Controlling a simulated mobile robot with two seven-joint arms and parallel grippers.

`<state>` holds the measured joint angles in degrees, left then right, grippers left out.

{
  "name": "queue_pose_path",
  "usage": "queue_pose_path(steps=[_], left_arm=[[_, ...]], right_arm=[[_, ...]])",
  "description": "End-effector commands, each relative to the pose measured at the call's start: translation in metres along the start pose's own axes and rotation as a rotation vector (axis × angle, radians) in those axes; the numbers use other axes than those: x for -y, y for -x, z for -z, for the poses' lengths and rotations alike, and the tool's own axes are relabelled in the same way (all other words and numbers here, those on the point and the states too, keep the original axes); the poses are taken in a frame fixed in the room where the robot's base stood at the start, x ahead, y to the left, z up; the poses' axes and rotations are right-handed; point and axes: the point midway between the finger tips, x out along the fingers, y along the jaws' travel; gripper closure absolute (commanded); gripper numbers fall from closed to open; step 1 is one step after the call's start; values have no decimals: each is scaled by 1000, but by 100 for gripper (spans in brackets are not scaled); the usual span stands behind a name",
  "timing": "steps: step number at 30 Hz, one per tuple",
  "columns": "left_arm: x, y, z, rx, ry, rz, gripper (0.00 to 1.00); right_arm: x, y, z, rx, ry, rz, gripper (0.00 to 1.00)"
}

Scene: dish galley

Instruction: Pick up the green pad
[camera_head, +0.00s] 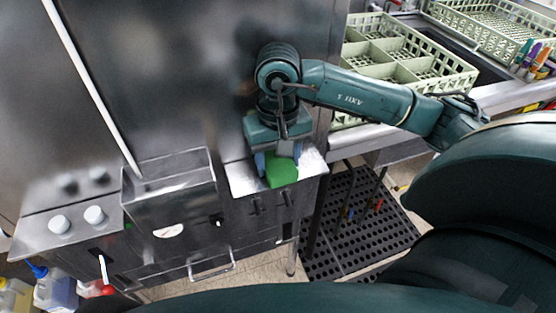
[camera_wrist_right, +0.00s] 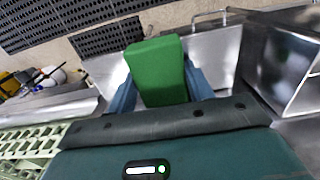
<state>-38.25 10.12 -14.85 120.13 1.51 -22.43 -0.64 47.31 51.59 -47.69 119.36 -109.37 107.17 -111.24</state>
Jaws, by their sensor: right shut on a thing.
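The green pad (camera_head: 281,172) is a plain green block at the small steel ledge on the right side of the machine. My right gripper (camera_head: 280,160) reaches down over it and is shut on it. In the right wrist view the pad (camera_wrist_right: 158,72) sits between the two blue fingers (camera_wrist_right: 158,92), one on each side. I cannot tell whether the pad still touches the ledge. My left gripper is not in view.
The steel ledge (camera_head: 241,181) is narrow and joins the machine front. Pale green dish racks (camera_head: 447,72) stand at the back right. A black perforated mat (camera_head: 372,238) lies on the floor. Bottles (camera_head: 52,290) stand at the lower left. A steel bin (camera_head: 168,205) is left of the ledge.

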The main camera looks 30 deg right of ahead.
Motion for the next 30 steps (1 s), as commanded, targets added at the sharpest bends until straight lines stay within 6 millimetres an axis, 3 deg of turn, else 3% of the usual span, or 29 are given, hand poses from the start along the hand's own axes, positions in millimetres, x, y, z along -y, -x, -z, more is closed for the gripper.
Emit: queue_pose_path(steps=[5,16,30], left_arm=[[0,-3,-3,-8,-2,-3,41],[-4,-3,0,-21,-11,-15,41],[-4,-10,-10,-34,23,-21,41]], right_arm=[[0,9,-3,-4,1,1,73],[0,72,-2,-7,1,2,73],[0,67,-116,-5,8,0,73]])
